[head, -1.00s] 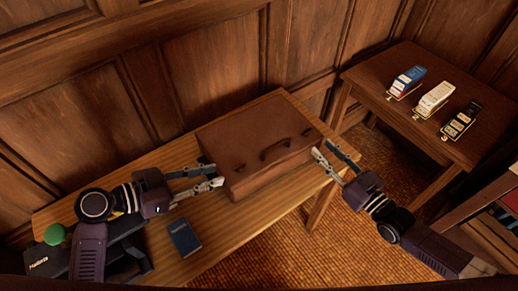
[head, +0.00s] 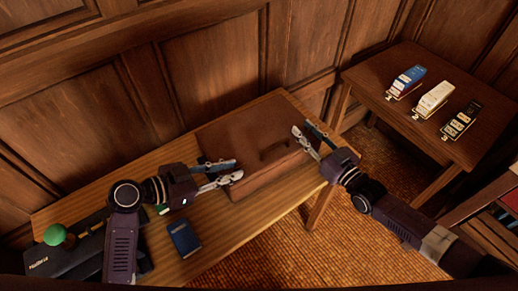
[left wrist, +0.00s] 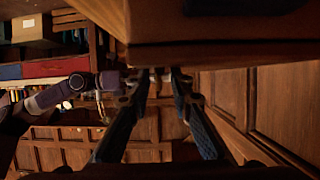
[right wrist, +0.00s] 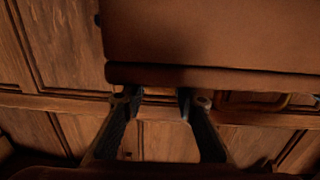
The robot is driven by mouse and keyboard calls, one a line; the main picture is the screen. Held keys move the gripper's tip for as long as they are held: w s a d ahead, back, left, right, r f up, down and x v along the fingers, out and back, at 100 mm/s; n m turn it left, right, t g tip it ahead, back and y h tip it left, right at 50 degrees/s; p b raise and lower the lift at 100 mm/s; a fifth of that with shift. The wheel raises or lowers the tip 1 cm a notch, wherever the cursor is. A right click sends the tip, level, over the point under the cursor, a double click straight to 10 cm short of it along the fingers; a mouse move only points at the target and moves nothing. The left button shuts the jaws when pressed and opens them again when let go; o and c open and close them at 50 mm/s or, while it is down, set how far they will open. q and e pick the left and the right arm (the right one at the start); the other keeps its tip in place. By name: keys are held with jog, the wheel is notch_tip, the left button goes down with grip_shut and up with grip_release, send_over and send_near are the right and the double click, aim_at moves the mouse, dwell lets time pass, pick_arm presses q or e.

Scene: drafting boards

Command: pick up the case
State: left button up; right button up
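The brown leather case (head: 230,135) lies flat on the wooden table, its handle (head: 275,150) on the side facing me. My left gripper (head: 238,169) is open at the case's front left, its fingers overlapping the case in the head view. My right gripper (head: 300,127) is open at the case's right end. In the left wrist view the case (left wrist: 225,50) fills the upper right, just above the parted fingertips (left wrist: 165,75). In the right wrist view the case (right wrist: 210,40) spans the top, above the parted fingertips (right wrist: 153,92). I cannot tell whether any finger touches it.
The wooden table (head: 240,215) also bears a blue book (head: 184,238) and a black device (head: 60,262) with a green knob (head: 55,235) at left. A side table (head: 400,85) with several small boxes stands at right. A panelled wall closes the back.

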pick_arm(q)
grip_shut()
pick_arm(e)
grip_shut()
pick_arm(q)
jog(key=shift+w+r, duration=0.1)
jog(key=shift+r, duration=0.1)
pick_arm(e)
jog(key=shift+w+r, duration=0.1)
jog(key=shift+r, duration=0.2)
pick_arm(q)
jog(key=shift+r, duration=0.1)
pick_arm(e)
jog(key=shift+r, duration=0.1)
